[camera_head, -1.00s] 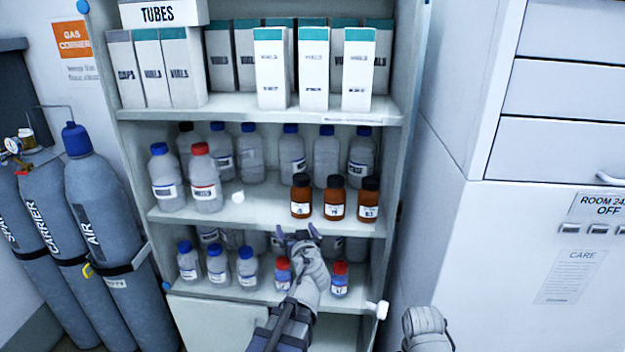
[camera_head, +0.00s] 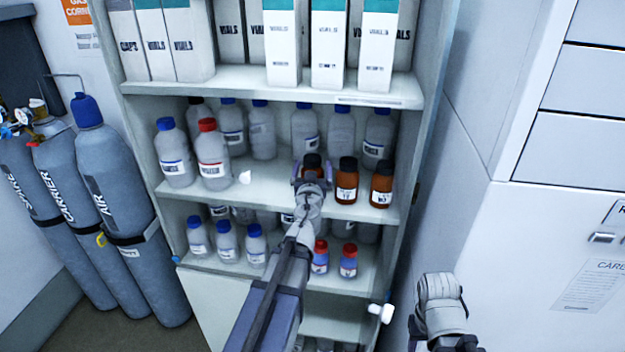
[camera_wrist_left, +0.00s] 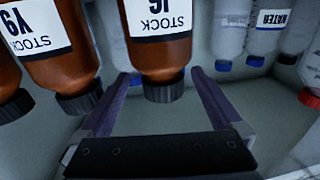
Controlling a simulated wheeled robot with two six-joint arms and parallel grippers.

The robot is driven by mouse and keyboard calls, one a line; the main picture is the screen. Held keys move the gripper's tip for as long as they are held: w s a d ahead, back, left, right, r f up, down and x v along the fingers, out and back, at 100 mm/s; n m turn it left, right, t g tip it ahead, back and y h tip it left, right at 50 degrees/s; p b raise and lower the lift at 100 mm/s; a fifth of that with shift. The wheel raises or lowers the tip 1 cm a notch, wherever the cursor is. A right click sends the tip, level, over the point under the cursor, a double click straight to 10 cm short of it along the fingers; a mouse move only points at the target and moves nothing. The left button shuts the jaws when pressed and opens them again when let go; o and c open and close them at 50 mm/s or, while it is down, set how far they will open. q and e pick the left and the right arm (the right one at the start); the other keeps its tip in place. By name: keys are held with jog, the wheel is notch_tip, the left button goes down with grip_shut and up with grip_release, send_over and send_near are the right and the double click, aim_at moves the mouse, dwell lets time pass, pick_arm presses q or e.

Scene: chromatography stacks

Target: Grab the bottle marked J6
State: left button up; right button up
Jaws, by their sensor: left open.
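The brown bottle marked J6 (camera_head: 311,161) stands on the middle shelf, leftmost of three brown bottles with black caps. In the left wrist view, which is upside down, the J6 bottle (camera_wrist_left: 163,62) shows its white STOCK label and black cap. My left gripper (camera_head: 312,182) is open in front of that bottle and hides its lower part in the head view. In the left wrist view the fingers (camera_wrist_left: 163,98) lie to either side of the bottle's cap end; whether they touch it I cannot tell.
Two brown bottles (camera_head: 346,182) (camera_head: 381,186) stand close to the right. Clear bottles with blue caps (camera_head: 305,127) stand behind; a red-capped bottle (camera_head: 213,163) is at left. The upper shelf (camera_head: 250,84) is overhead.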

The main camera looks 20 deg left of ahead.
aim_at(313, 156)
pick_arm(q)
jog(key=shift+w+a+r, duration=0.1)
jog(key=shift+r, duration=0.05)
jog(key=x, duration=0.5)
jog(key=shift+a+r+p, duration=0.1)
jog(key=shift+r+p, duration=0.15)
jog(key=shift+p, duration=0.1)
jog(key=shift+c, duration=0.5)
grip_shut()
